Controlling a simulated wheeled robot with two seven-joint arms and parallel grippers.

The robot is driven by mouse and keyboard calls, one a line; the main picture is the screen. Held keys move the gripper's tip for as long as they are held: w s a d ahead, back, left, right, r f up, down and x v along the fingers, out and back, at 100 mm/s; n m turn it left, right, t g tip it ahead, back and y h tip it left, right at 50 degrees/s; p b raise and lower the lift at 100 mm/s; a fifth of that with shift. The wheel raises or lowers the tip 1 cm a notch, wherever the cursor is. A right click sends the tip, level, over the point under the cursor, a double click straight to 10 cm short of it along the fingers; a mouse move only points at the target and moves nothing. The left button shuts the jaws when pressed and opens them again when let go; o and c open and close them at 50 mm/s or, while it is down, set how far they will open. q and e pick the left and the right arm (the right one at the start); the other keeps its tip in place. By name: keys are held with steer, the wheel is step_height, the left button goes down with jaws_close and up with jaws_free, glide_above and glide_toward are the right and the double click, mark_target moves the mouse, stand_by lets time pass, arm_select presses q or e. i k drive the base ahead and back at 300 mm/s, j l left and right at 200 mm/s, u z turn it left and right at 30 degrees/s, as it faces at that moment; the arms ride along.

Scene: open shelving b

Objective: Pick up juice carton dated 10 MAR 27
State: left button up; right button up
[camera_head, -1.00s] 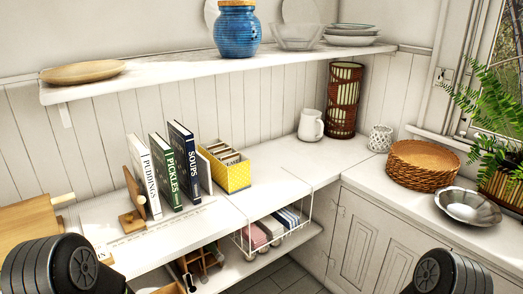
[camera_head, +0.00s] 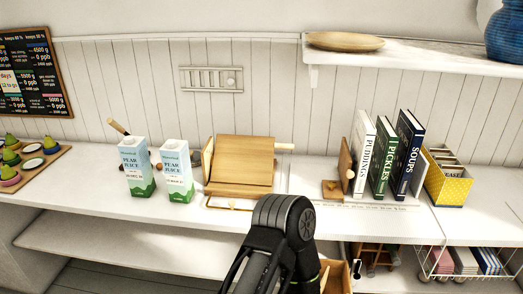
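The left carton (camera_head: 136,168) and the right carton (camera_head: 176,172) look alike, white and pale blue with green at the bottom. They stand apart with a small gap. Small dark print shows low on their fronts, but it is too small to read as a date. Part of my arm (camera_head: 283,238) rises at the bottom centre, right of the cartons and clear of them. Neither gripper shows.
A wooden stand (camera_head: 240,165) is just right of the cartons; a wooden handle (camera_head: 118,127) shows behind them. Books (camera_head: 384,160) and a yellow box (camera_head: 448,180) stand further right. A lower shelf (camera_head: 120,245) looks bare.

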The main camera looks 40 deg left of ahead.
mark_target(174, 154)
steer(key=u, duration=2.1)
